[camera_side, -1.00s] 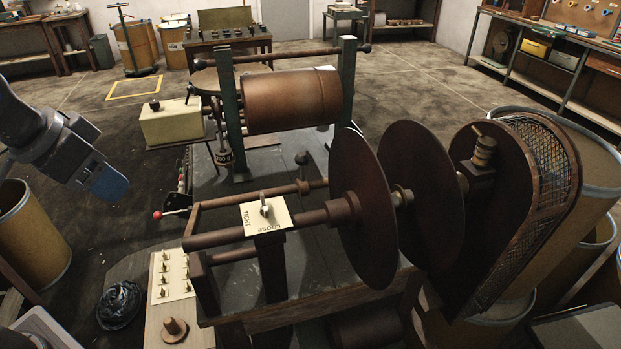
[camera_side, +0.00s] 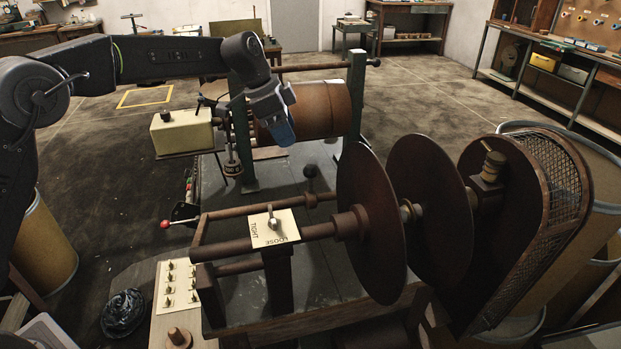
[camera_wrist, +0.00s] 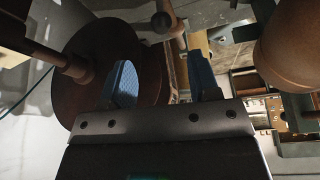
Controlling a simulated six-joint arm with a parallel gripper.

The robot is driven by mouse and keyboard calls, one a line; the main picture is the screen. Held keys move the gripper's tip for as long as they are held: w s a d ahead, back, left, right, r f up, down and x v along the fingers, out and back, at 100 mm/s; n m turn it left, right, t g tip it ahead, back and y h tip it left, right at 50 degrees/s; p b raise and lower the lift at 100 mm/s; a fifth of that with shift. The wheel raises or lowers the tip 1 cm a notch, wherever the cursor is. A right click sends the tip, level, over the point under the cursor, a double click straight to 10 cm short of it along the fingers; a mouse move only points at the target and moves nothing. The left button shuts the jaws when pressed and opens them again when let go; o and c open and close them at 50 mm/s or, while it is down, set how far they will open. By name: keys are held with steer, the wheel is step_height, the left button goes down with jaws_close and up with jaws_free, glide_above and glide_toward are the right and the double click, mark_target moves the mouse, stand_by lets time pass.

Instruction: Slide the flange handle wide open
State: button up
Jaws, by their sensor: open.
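A dark ball-knobbed handle (camera_side: 310,178) stands upright on a rod behind the main shaft, left of the two brown flange discs. The near disc (camera_side: 372,225) and the far disc (camera_side: 428,200) stand apart on the shaft. My gripper (camera_side: 284,133) hangs above and left of the handle, in front of the copper roll, touching neither as far as I can tell. In the wrist view its blue fingers (camera_wrist: 162,78) are spread with nothing between them. There the knob (camera_wrist: 162,20) shows beyond the fingertips, near a brown disc (camera_wrist: 75,45).
The copper roll (camera_side: 330,108) sits between green posts behind my gripper. A TIGHT/LOOSE switch plate (camera_side: 285,236) is in front, with a switch panel (camera_side: 176,285) at lower left. A cream box (camera_side: 182,132) and red-knobbed lever (camera_side: 166,224) stand left.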

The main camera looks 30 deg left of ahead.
mark_target(310, 179)
steer(key=x, duration=1.4)
steer(key=shift+s+a, duration=0.1)
jaws_close()
